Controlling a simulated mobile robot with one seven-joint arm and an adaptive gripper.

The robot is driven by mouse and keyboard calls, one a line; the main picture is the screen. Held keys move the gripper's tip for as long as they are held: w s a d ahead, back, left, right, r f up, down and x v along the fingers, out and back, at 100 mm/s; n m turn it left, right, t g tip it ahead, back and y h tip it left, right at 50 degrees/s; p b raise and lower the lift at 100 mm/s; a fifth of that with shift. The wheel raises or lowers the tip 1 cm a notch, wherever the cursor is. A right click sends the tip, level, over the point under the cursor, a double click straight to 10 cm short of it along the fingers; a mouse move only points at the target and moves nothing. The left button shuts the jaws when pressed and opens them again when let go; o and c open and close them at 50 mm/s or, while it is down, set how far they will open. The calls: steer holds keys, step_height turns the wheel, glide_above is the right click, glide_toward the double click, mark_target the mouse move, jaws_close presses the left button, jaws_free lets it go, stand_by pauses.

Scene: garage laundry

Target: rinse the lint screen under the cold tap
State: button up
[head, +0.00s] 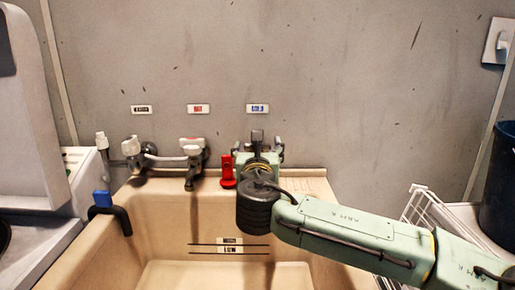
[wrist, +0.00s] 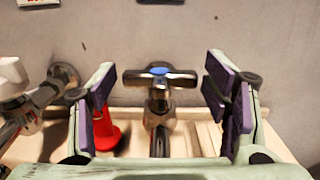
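The cold tap (wrist: 160,85) has a chrome cross handle with a blue cap. It stands in the middle of the wrist view. My gripper (wrist: 175,95) is open and empty, with one purple-padded finger on each side of the tap handle and apart from it. In the head view my gripper (head: 258,148) is at the back rim of the beige sink (head: 160,212), below the blue label (head: 257,108), and largely hides the tap. I cannot make out a lint screen in either view.
A red object (head: 227,171) stands close left of my gripper, also behind its left finger in the wrist view (wrist: 103,128). Another tap (head: 190,160) is farther left. A blue-and-black hook-shaped piece (head: 103,200) sits on the sink's left rim. A white wire rack (head: 412,215) is right.

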steer(key=c, duration=0.9)
steer(key=shift+d+r+n+g+y+p, duration=0.15)
steer(key=shift+n+y+p, duration=0.45)
steer(key=shift+y, duration=0.5)
steer(key=shift+d+r+n+g+y+p, duration=0.15)
steer(key=shift+n+y+p, duration=0.25)
steer(key=shift+n+y, duration=0.55)
steer(key=shift+c, duration=0.2)
steer(key=shift+w+f+n+g+y+p, duration=0.1)
steer(key=shift+n+g+y+p, duration=0.35)
steer(key=shift+y, duration=0.7)
steer(key=shift+f+n+g+y+p, duration=0.1)
steer(key=shift+n+g+y+p, duration=0.2)
steer(key=shift+n+y, duration=0.5)
steer(key=shift+a, duration=0.1)
steer(key=o, duration=1.2)
steer(key=shift+c, duration=0.2)
steer(key=shift+f, duration=0.1)
